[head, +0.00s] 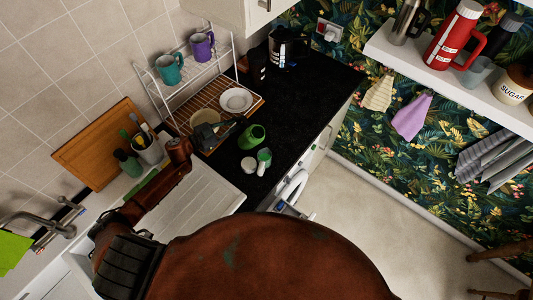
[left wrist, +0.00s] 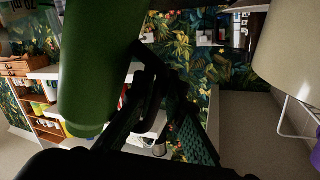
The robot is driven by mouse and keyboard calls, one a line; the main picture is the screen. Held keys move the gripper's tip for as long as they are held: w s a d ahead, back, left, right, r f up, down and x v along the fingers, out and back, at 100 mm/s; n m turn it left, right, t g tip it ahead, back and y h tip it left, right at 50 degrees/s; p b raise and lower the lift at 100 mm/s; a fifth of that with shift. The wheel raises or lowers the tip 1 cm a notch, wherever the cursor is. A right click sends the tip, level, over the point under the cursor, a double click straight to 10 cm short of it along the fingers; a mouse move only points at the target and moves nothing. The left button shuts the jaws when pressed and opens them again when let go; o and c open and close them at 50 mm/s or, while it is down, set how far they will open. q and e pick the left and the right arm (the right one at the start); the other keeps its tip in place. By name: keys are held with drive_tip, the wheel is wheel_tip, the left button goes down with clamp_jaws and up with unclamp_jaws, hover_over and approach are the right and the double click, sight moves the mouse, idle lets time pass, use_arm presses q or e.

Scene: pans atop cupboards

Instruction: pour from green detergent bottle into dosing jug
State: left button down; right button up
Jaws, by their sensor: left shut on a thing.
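The green detergent bottle (head: 256,133) is in the grasp of my left gripper (head: 236,130), tilted over the black worktop. It also shows large and close in the left wrist view (left wrist: 98,65), beside the dark fingers (left wrist: 150,105). A small white round vessel (head: 248,164) and a green-and-white container (head: 264,158) stand side by side just below the bottle in the head view. Which of the two is the dosing jug, I cannot tell. No stream of liquid is visible. My right gripper is not in view.
A wire rack (head: 196,75) with a teal mug (head: 168,69) and a purple mug (head: 202,46) stands behind, over a wooden slatted rack with a white plate (head: 236,100). A utensil pot (head: 147,150) stands left. The black worktop (head: 310,105) is clear to the right.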

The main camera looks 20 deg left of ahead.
use_arm(q)
drive_tip(key=r+n, duration=0.1)
drive_tip(key=r+n+p, duration=0.1)
drive_tip(key=r, duration=0.1)
drive_tip(key=r+n+p, duration=0.1)
drive_tip(key=n, duration=0.1)
drive_tip(key=shift+w+a+r+t+h, duration=0.3)
drive_tip(key=shift+w+r+h, duration=0.1)
drive_tip(key=shift+a, duration=0.1)
drive_tip(key=shift+s, duration=0.1)
wheel_tip(320, 180, up, 3)
drive_tip(key=n+p, duration=0.1)
drive_tip(key=p, duration=0.3)
drive_tip(key=shift+f, duration=0.1)
